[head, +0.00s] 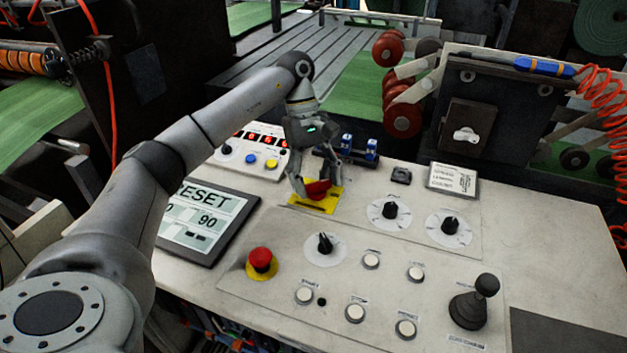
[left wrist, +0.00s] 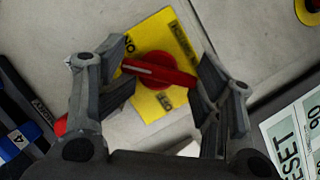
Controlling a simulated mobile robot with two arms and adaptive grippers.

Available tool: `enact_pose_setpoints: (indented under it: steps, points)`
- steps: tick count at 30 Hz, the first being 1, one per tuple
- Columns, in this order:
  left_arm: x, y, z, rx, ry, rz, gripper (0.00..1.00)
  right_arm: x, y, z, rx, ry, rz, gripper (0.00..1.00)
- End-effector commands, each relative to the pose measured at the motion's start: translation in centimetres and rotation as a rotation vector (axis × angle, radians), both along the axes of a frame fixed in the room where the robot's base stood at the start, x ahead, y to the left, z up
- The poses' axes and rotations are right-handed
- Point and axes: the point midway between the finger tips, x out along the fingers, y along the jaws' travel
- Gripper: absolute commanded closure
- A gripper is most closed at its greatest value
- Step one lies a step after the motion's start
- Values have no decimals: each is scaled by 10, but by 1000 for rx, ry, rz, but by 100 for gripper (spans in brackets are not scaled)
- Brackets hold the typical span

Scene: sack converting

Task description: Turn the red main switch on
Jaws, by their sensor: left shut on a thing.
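The red main switch (head: 317,188) sits on a square yellow plate (head: 327,203) on the pale console, near its back edge. In the left wrist view the red switch handle (left wrist: 158,72) lies across the yellow plate (left wrist: 165,40), nearly level in the picture and tilted slightly. The plate has "ON" lettering near the handle's left end and other lettering lower down. My left gripper (head: 312,190) reaches down over the switch. In the left wrist view its fingers (left wrist: 160,77) are shut on the handle, one at each end. My right gripper is not in view.
A red emergency button (head: 261,260) stands in front of the switch. A tilted display (head: 205,222) lies to the left, and black knobs (head: 390,210) to the right. A black lever (head: 478,301) stands at the front right. White push buttons line the front panel.

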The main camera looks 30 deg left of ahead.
Motion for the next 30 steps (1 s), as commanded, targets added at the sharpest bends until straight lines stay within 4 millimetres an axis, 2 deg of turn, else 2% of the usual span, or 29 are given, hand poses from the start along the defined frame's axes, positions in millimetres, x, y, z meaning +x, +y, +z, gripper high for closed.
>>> enact_pose_setpoints:
  steps: [8,21,22,27,30]
  points:
    - [1,-3,1,-7,-3,-74,63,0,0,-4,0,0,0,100]
    - [1,-2,3,-7,-6,-81,63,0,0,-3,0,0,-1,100]
    - [1,-2,3,-7,-7,-80,37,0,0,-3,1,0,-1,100]
    - [1,-2,3,-8,-7,-78,18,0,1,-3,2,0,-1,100]
    - [1,-2,3,-6,-7,-76,18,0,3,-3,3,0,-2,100]
